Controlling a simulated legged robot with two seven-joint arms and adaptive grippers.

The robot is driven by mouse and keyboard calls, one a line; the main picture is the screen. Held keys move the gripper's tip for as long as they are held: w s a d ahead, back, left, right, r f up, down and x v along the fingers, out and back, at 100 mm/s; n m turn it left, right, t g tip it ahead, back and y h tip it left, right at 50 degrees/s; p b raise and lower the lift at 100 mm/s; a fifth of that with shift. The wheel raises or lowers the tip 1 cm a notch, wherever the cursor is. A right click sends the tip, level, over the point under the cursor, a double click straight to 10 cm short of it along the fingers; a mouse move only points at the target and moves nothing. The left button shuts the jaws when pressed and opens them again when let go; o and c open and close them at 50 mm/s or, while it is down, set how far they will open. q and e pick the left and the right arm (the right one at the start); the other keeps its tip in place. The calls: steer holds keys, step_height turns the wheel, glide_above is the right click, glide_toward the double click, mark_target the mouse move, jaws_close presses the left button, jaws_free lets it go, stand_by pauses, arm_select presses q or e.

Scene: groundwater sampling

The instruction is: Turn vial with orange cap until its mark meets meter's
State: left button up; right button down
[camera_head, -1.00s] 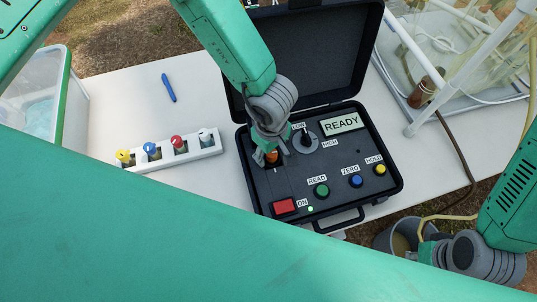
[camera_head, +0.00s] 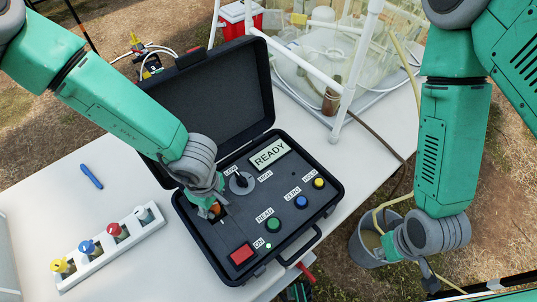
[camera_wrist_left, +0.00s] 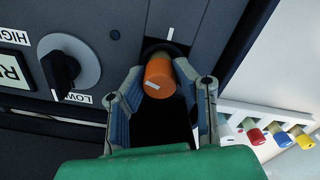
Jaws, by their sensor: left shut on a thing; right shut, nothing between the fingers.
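The vial's orange cap (camera_head: 214,209) stands in the well of the black meter case (camera_head: 330,203), and it also shows in the left wrist view (camera_wrist_left: 160,77). My left gripper (camera_head: 213,213) is shut on the cap, with one finger on each side in the left wrist view (camera_wrist_left: 162,90). A short white mark on the cap sits low on its face there, toward the left. A white line on the meter panel (camera_wrist_left: 170,30) lies above the cap; the two marks are apart. My right gripper (camera_head: 428,275) is shut and empty, near the bucket.
A white rack (camera_head: 112,246) holds vials with yellow, blue, red and white caps. A blue pen (camera_head: 91,176) lies on the white table (camera_head: 50,205). The meter's display (camera_head: 269,153) reads READY. A grey bucket (camera_head: 370,245) stands beside the table at the right.

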arm_select(q)
steer(key=shift+s+d+r+m+p, duration=0.1)
steer(key=shift+d+m+p, duration=0.1)
steer(key=shift+m+p, duration=0.1)
steer(key=m+p, duration=0.1)
steer(key=m, duration=0.2)
steer(key=m+p, duration=0.2)
steer(key=m, duration=0.1)
steer(key=a+m+p, duration=0.1)
steer(key=m, duration=0.2)
steer(key=shift+r+t+h, duration=0.15)
steer(key=shift+t+h, duration=0.15)
steer(key=shift+h, duration=0.1)
steer(key=shift+m, duration=1)
steer(key=shift+f, duration=0.2)
steer(key=shift+d+m+p, duration=0.15)
steer(key=shift+m+p, duration=0.25)
steer(key=shift+d+m, duration=0.2)
steer(key=shift+m, duration=0.2)
steer(key=o, duration=0.8)
steer(key=shift+o, duration=0.2)
steer(key=shift+a, duration=0.15)
